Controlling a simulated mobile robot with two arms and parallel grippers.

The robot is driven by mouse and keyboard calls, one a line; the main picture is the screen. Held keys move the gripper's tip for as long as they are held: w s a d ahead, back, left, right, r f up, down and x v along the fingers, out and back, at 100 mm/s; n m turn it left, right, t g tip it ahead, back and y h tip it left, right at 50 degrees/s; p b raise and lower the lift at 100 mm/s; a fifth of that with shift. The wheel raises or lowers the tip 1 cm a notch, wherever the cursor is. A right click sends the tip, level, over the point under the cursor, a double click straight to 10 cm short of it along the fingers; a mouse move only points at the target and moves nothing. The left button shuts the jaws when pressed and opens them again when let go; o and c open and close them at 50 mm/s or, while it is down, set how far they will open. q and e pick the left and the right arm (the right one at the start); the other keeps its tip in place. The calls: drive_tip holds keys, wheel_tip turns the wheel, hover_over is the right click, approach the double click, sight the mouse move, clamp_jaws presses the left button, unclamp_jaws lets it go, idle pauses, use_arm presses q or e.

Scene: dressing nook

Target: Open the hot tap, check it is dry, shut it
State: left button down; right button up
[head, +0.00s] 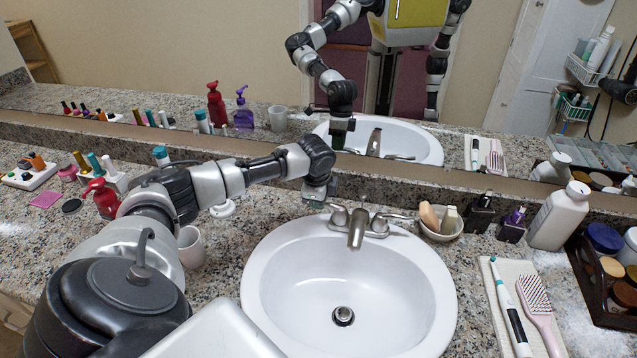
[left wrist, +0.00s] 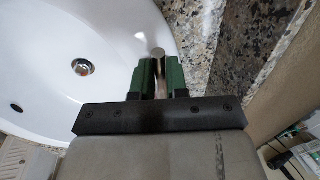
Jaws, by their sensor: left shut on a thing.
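The white oval sink (head: 270,290) is set in the granite counter, with a brushed-metal tap spout (head: 357,230) at its back rim. The left tap handle (head: 339,215) is partly hidden by my left gripper (head: 320,197), which reaches down beside the spout. In the left wrist view the green fingers of my left gripper (left wrist: 160,75) are shut on this handle, and its round metal top (left wrist: 158,51) shows at their tips. The right handle (head: 392,216) points out to the right. No water stream shows under the spout or at the drain (head: 343,316). My right gripper is not in view.
A soap dish (head: 440,234), dark bottles and a white bottle (head: 558,216) stand right of the tap. A toothbrush (head: 510,310) and hairbrush (head: 537,300) lie on a cloth. A white cup (head: 191,247) and red pump bottle (head: 103,197) stand left. The mirror rises behind.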

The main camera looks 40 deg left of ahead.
use_arm(q)
drive_tip(key=shift+s+d+r+n+p, duration=0.15)
drive_tip(key=shift+r+n+p, duration=0.15)
drive_tip(key=shift+p, duration=0.5)
drive_tip(key=d+n+p, duration=0.1)
drive_tip(key=n+p, duration=0.1)
drive_tip(key=p, duration=0.1)
drive_tip(key=s+d+n+p, duration=0.1)
drive_tip(key=n+p, duration=0.1)
drive_tip(key=p, duration=0.2)
drive_tip(key=s+d+n+g+y+p, duration=0.1)
drive_tip(key=n+p, duration=0.2)
drive_tip(key=p, duration=0.1)
drive_tip(key=shift+s+d+f+n+g+p, duration=0.15)
drive_tip(key=shift+d+n+p, duration=0.2)
drive_tip(key=shift+n+p, duration=0.45)
drive_tip(key=shift+d+r+n+g+p, duration=0.15)
drive_tip(key=shift+d+n+p, duration=0.15)
drive_tip(key=shift+n+p, duration=0.5)
drive_tip(key=shift+f, duration=0.15)
drive_tip(key=c, duration=1.1)
unclamp_jaws()
drive_tip(key=shift+f, duration=0.1)
